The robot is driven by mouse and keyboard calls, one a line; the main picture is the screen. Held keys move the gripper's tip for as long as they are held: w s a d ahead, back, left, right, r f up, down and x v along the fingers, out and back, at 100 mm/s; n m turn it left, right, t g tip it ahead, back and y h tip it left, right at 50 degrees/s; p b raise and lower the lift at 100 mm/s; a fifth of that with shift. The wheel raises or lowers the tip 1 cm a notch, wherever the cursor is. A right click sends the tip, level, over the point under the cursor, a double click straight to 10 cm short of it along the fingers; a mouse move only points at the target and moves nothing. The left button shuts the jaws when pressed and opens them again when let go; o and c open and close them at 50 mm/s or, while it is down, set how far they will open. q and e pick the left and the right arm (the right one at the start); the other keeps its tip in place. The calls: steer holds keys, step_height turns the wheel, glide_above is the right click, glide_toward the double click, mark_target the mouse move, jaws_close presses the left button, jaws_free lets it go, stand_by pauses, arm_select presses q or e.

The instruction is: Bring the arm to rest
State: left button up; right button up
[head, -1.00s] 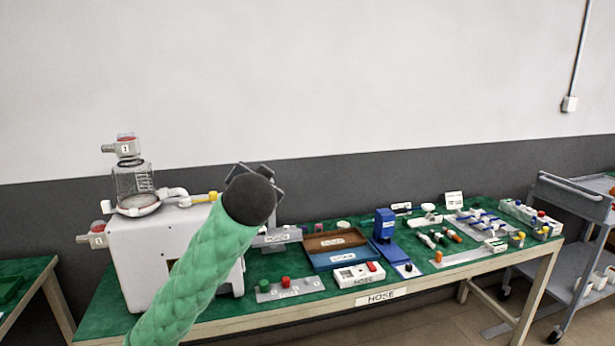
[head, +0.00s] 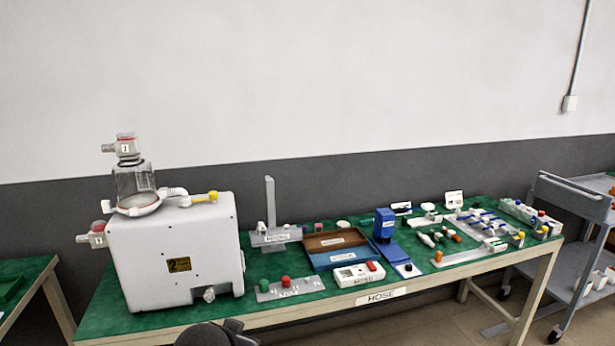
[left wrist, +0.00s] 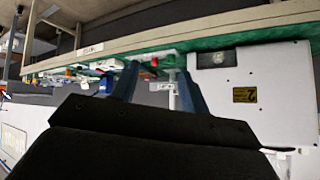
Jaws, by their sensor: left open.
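My left gripper (head: 238,328) shows only as a dark piece at the bottom edge of the head view, in front of the table and below its front edge. In the left wrist view its two fingers (left wrist: 157,85) are spread apart with nothing between them. That view is upside down, with the table behind the fingers. The white pump unit (head: 170,255) with a clear canister (head: 134,183) on top stands on the left of the green table (head: 255,312); the unit also shows in the left wrist view (left wrist: 250,75). My right gripper is in neither view.
The table holds a grey stand (head: 271,205), a brown tray (head: 335,240), a blue device (head: 384,223) and several small parts. A grey cart (head: 575,195) stands at the right. Part of another green table (head: 30,268) shows at the left.

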arm_select(q)
steer(key=s+a+f+n+g, duration=0.1)
steer(key=s+f+g, duration=0.6)
steer(key=s+f, duration=1.8)
steer(key=s, duration=0.4)
steer(key=shift+s+f+n+g, duration=0.3)
steer(key=shift+s+f+n, duration=0.05)
steer(key=shift+s+n, duration=0.05)
